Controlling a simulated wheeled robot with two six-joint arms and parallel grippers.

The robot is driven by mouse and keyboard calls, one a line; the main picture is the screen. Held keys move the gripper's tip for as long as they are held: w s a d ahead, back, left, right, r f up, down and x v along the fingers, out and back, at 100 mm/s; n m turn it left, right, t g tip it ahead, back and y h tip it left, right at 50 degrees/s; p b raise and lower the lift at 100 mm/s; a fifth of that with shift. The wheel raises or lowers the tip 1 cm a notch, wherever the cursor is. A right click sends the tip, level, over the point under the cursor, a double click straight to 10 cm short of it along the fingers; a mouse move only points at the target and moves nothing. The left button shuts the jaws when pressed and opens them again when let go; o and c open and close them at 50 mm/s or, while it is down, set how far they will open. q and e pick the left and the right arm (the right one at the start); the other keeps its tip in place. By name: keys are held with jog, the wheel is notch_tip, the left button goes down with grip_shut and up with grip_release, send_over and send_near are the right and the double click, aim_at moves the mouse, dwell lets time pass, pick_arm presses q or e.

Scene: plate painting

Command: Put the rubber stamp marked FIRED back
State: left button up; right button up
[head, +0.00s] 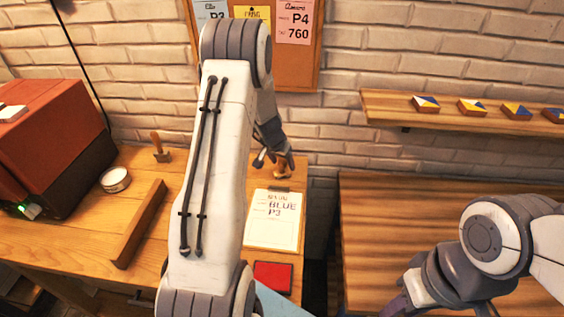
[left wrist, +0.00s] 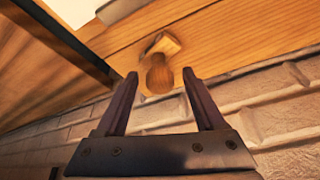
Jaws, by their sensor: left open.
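A wooden stamp (head: 283,171) with a rounded handle stands at the far end of the narrow wooden table, behind the clipboard. Its marking is hidden, so I cannot tell if it reads FIRED. In the left wrist view the stamp (left wrist: 158,77) has its handle end between or just beyond the fingertips. My left gripper (head: 274,161) is open at it, with a gap on each side in the left wrist view (left wrist: 160,74). A second wooden-handled tool, perhaps a stamp (head: 160,148), stands on the left table. My right gripper (head: 402,301) is at the bottom edge, mostly cut off.
A clipboard with a sheet reading BLUE P3 (head: 272,218) and a red pad (head: 272,277) lie nearer. A wooden bar (head: 139,223), a round white tin (head: 115,180) and a red-brown box (head: 45,125) are left. The brick wall (head: 350,140) is close behind. The right table (head: 390,225) looks clear.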

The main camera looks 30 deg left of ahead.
pick_arm(q)
jog(key=shift+r+p, duration=0.3)
jog(key=shift+r, duration=0.05)
jog(key=v, duration=1.2)
jog(key=s+d+r+m+g+h, duration=0.1)
jog(key=s+d+r+m, duration=0.15)
jog(key=d, duration=0.75)
jog(key=s+d+r+m+h, duration=0.1)
jog(key=s+d, duration=0.2)
jog(key=d, duration=0.6)
jog(key=s+d+m+g, duration=0.1)
jog(key=s+d, duration=0.3)
jog(key=s, duration=0.3)
jog(key=s+d+r+m+g, duration=0.1)
jog(key=s+d, duration=0.3)
jog(key=s, duration=0.4)
jog(key=s+d+r+m+g, duration=0.1)
jog(key=s+d, duration=0.3)
jog(key=s, duration=0.4)
jog(key=shift+s+m+g+y, duration=0.2)
jog(key=shift+m+g+y, duration=0.1)
jog(key=shift+m, duration=0.45)
jog(key=shift+d, duration=0.15)
